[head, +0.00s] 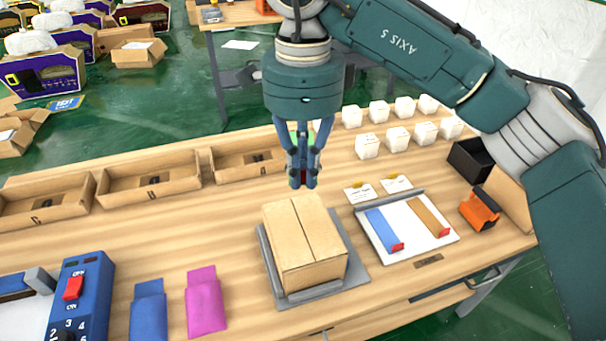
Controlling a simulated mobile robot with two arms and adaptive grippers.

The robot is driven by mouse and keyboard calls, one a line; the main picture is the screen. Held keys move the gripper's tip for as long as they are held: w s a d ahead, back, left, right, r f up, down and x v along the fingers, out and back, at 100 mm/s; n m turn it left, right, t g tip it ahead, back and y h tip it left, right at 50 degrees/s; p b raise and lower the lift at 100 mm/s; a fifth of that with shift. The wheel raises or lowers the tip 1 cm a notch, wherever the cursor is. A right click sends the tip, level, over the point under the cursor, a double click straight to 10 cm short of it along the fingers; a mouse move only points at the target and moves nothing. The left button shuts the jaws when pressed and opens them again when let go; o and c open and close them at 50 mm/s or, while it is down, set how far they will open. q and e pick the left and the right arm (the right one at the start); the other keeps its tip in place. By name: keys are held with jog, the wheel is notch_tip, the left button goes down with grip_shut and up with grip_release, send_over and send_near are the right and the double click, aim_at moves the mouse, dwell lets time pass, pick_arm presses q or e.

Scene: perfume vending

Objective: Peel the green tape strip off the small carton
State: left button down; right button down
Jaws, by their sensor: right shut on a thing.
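The small carton (302,245) stands upright in the middle of the table, its two top flaps closed with a dark seam between them. No green strip shows on its top or visible sides. My right gripper (303,182) points down above and behind the carton's far edge, apart from it. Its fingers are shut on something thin. A small dark red bit shows between the fingertips and a trace of green higher up between the finger links; the rest of the held strip is hidden. My left gripper is not in view.
The carton sits on a grey plate (357,270). Right of it, a white board (411,240) holds a blue and a brown strip with red tabs. An orange tool (479,210), several white boxes, open trays (148,178) and blue and magenta pouches (205,302) surround it.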

jog(key=shift+r+p, duration=1.35)
jog(key=shift+r, duration=0.6)
